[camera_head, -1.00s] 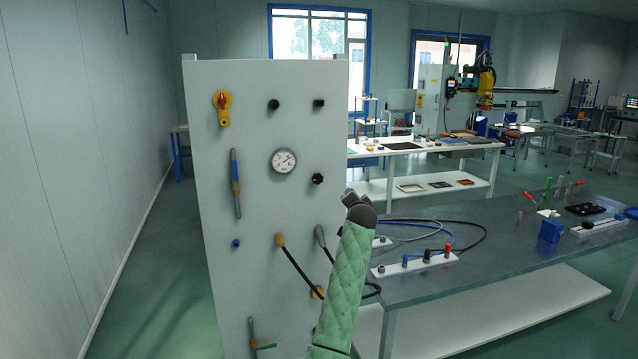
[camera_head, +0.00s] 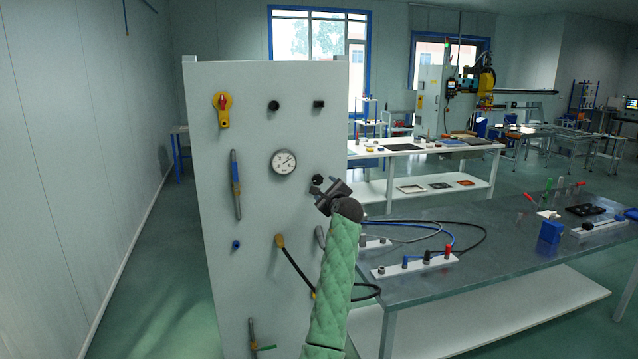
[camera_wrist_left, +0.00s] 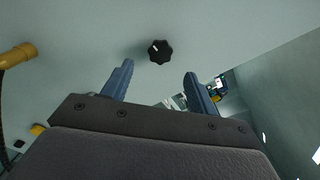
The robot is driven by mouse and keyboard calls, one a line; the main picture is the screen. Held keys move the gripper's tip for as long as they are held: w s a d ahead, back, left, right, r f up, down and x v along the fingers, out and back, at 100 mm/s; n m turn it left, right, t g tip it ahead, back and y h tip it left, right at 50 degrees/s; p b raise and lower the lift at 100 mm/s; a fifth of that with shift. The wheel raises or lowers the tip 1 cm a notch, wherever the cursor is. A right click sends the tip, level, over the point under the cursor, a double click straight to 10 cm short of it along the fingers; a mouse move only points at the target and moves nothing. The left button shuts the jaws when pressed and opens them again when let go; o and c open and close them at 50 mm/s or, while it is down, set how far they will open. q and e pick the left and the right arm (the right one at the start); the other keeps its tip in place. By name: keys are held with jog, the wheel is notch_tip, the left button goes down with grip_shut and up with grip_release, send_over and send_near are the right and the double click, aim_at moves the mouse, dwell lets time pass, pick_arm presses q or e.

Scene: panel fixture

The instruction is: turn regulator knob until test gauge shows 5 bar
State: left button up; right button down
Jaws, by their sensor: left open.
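The regulator knob, a black lobed knob, sits on the upright white panel (camera_head: 215,180) below and right of the gauge. It shows in the head view (camera_head: 317,179), close to my gripper, and whole in the left wrist view (camera_wrist_left: 159,50) with a white mark. The test gauge (camera_head: 284,162) is a round white dial; its reading is too small to tell. My left gripper (camera_head: 328,190) is open and empty just in front of the panel. In the left wrist view its two blue-grey fingers (camera_wrist_left: 157,82) stand apart, with the knob beyond the gap between them, not touched. My right gripper is not in view.
The panel also carries a red-yellow rotary switch (camera_head: 223,106), a lever handle (camera_head: 235,184), black knobs above and a hose with a yellow end (camera_head: 280,241). A steel workbench (camera_head: 480,240) with cables stands to the right.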

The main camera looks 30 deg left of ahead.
aim_at(318, 180)
pick_arm(q)
jog(key=p+x, duration=0.2)
jog(key=x, duration=0.4)
jog(key=shift+w+a+r+p, duration=0.15)
jog(key=shift+w+a+p, duration=0.1)
jog(key=shift+p, duration=0.05)
jog(key=shift+w+a, duration=0.3)
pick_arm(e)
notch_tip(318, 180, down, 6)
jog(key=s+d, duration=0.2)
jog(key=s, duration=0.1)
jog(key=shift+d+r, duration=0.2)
pick_arm(q)
jog(key=c, duration=1)
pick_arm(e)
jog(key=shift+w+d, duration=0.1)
